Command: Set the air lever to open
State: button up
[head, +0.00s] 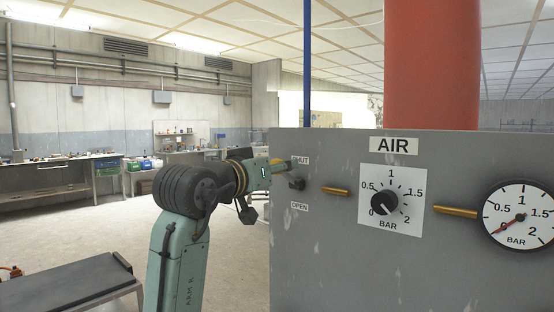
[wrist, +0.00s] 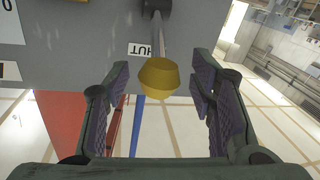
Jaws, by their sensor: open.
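The air lever has a dark pivot (head: 297,183) on the grey panel, between the SHUT label (head: 300,160) and the OPEN label (head: 300,206). In the wrist view its grey shaft (wrist: 159,38) runs from the pivot to a yellow knob (wrist: 158,77), beside the upside-down SHUT label (wrist: 147,50). The lever stands on the SHUT side. My gripper (wrist: 159,86) is open, with one finger on each side of the knob and visible gaps to both.
The panel (head: 345,265) also carries a pressure dial (head: 391,201) and a round gauge (head: 519,214), its red needle at the low end. A red column (head: 431,65) stands behind it. A dark-topped bench (head: 65,285) is at lower left. The floor beyond is clear.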

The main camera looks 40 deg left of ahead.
jog(key=shift+w+a, duration=0.1)
jog(key=shift+w, duration=0.3)
jog(key=shift+c, duration=0.2)
grip_shut()
dwell(0.5)
